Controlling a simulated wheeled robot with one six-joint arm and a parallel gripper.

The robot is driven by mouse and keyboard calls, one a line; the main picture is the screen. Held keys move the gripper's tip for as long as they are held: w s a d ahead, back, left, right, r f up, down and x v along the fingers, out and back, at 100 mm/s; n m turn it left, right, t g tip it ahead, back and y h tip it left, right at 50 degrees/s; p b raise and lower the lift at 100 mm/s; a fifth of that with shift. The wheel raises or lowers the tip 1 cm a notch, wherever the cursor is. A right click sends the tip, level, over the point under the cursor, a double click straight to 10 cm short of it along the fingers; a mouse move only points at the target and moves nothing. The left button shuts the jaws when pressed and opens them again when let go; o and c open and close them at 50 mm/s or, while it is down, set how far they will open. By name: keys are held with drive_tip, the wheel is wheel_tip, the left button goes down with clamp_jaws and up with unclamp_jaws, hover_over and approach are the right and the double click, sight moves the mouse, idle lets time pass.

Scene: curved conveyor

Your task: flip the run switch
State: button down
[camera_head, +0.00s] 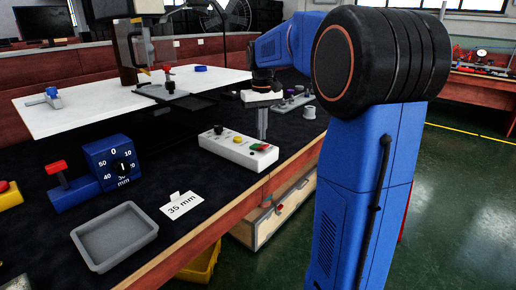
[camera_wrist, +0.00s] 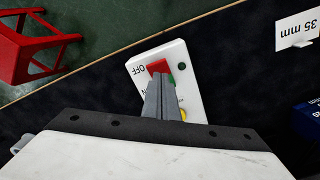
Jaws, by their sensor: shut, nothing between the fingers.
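The white control box (camera_head: 237,150) lies on the dark bench top near its front edge. It carries a black knob, a yellow button and the red and green run switch (camera_head: 260,147). In the wrist view the control box (camera_wrist: 184,64) has an "OFF" label beside the red part of the switch (camera_wrist: 158,67). My gripper (camera_head: 262,137) is shut and empty, pointing down just above the switch end. In the wrist view my gripper (camera_wrist: 161,78) covers part of the switch and another label. I cannot tell whether the fingertips touch the switch.
A "35 mm" card (camera_head: 182,205), a grey tray (camera_head: 115,235) and a blue dial unit (camera_head: 110,163) stand to the left on the bench. A red stool (camera_wrist: 30,47) stands on the green floor.

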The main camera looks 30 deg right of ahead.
sight(261, 147)
drive_tip(key=shift+f, duration=1.45)
idle(1.0)
drive_tip(key=shift+r, duration=3.5)
drive_tip(key=shift+s+a, duration=0.3)
drive_tip(key=s+a+f+n+t, duration=0.1)
drive_tip(key=s+a+f, duration=0.1)
drive_tip(key=s+a, duration=0.45)
drive_tip(key=s+a+f+t, duration=0.15)
drive_tip(key=s+a, duration=0.25)
drive_tip(key=s, duration=0.5)
drive_tip(key=s+a+f+t, duration=0.1)
drive_tip(key=s+a+f, duration=0.1)
drive_tip(key=s+f, duration=0.4)
drive_tip(key=s+a+f+n+t, duration=0.1)
drive_tip(key=s+a+f, duration=0.1)
drive_tip(key=s+f, duration=0.3)
drive_tip(key=s, duration=0.3)
drive_tip(key=shift+a+f, duration=0.35)
